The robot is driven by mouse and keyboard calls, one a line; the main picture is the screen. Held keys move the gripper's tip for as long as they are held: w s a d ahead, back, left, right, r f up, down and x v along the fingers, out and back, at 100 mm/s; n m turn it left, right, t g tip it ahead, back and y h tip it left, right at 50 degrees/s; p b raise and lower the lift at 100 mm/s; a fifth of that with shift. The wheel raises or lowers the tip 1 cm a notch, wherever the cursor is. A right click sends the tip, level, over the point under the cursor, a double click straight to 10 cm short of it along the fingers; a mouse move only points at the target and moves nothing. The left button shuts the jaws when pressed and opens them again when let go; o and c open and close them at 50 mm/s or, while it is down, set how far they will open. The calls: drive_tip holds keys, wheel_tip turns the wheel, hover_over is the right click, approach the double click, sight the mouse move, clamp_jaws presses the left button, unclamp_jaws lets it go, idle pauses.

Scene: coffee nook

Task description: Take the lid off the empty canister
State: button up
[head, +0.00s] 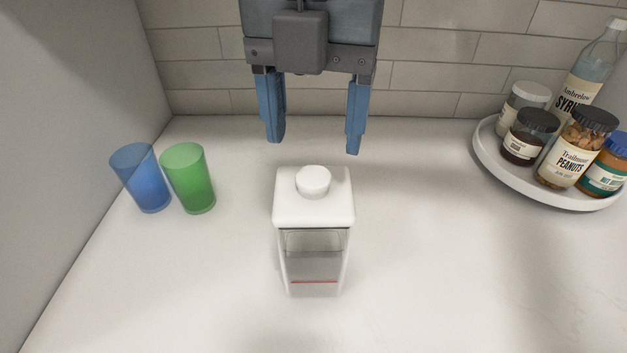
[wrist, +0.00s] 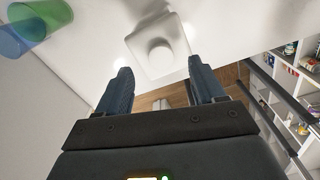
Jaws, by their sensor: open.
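A clear square canister (head: 313,262) stands upright on the white counter, with a red line low on its front and nothing visible inside. Its white lid (head: 285,210) sits on top with a round white knob (head: 313,181) in the middle. The lid (wrist: 178,62) and knob (wrist: 160,52) also show in the wrist view. My gripper (head: 314,146) is open and empty, with its blue fingers pointing down, above and apart from the lid. In the wrist view, the fingertips (wrist: 158,72) straddle the direction of the knob without touching it.
A blue cup (head: 140,178) and a green cup (head: 188,178) stand at the left. A round white tray (head: 487,149) at the right holds a syrup bottle (head: 590,72), a peanut jar (head: 566,152) and other jars. The counter around the canister is clear; a tiled wall (head: 430,50) is behind.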

sight(313, 176)
drive_tip(key=shift+s+f+p, duration=0.2)
drive_tip(key=shift+f+p, duration=0.2)
drive_tip(key=shift+f, duration=0.9)
drive_tip(key=shift+s+f+p, duration=0.15)
drive_tip(key=shift+f+p, duration=0.2)
drive_tip(key=shift+f, duration=0.9)
drive_tip(key=shift+a, duration=0.1)
drive_tip(key=c, duration=1.1)
drive_tip(key=shift+r, duration=0.1)
